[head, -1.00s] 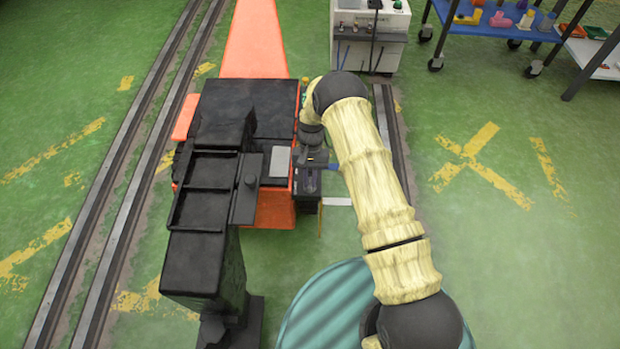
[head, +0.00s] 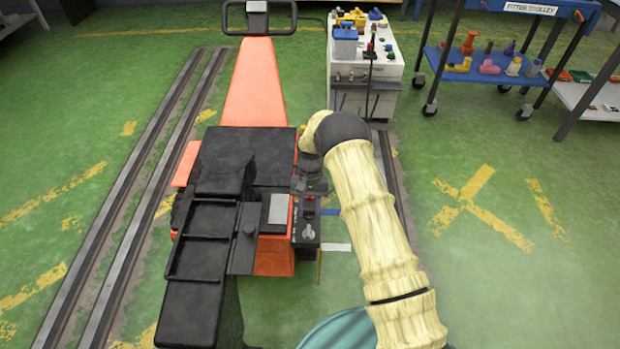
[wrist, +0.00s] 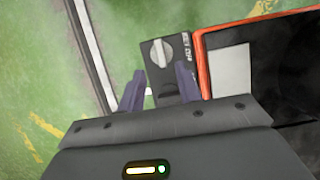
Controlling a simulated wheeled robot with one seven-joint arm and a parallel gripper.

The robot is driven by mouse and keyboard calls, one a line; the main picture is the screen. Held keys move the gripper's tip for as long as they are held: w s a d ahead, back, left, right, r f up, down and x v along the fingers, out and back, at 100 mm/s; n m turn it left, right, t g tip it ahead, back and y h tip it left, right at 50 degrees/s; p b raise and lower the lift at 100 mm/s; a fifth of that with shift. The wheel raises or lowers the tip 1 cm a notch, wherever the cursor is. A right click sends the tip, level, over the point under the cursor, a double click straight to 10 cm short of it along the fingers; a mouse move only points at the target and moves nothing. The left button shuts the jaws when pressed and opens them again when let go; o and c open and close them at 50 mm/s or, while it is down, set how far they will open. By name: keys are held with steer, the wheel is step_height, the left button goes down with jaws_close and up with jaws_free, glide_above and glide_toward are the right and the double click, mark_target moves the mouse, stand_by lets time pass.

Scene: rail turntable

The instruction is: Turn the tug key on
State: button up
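The tug is orange with a black deck (head: 270,150). A dark control box (head: 307,232) sits on its right side. In the wrist view the box's panel (wrist: 176,72) carries a round silver key switch (wrist: 160,53) with a bar across it, standing nearly upright in the picture. White lettering runs beside it, too blurred to read fully. My gripper (wrist: 161,88) is open and empty, its two purple fingers apart on either side of the panel's near part. The switch lies beyond the fingertips, clear of them. In the head view my gripper (head: 312,186) is over the box's far end; its fingers are unclear.
A light grey plate (head: 278,208) lies left of the box. A white charger-like cabinet (head: 368,75) stands behind at the right. A blue fitter trolley (head: 490,65) with coloured parts stands farther right. Rails (head: 140,190) run along the left. Green floor at right is open.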

steer(key=p+v, duration=0.1)
steer(key=v, duration=0.9)
steer(key=shift+w+r, duration=0.2)
steer(key=shift+r, duration=0.1)
steer(key=s+d+r+t, duration=0.3)
steer(key=s+d+r, duration=0.55)
steer(key=r, duration=0.45)
steer(key=s+d+r+t, duration=0.2)
steer(key=s+d, duration=0.1)
steer(key=s, duration=0.5)
steer(key=s+d+r+t, duration=0.2)
steer(key=s+d+r, duration=0.1)
steer(key=s, duration=0.6)
steer(key=w+p+v, duration=0.3)
steer(key=p+v, duration=0.9)
steer(key=p, duration=0.1)
steer(key=w+r+p+v, duration=0.1)
steer(key=w+p+v, duration=0.1)
steer(key=p+v, duration=1.1)
steer(key=shift+r+n+p, duration=0.3)
steer(key=shift+r+p, duration=0.15)
steer(key=shift+r, duration=0.05)
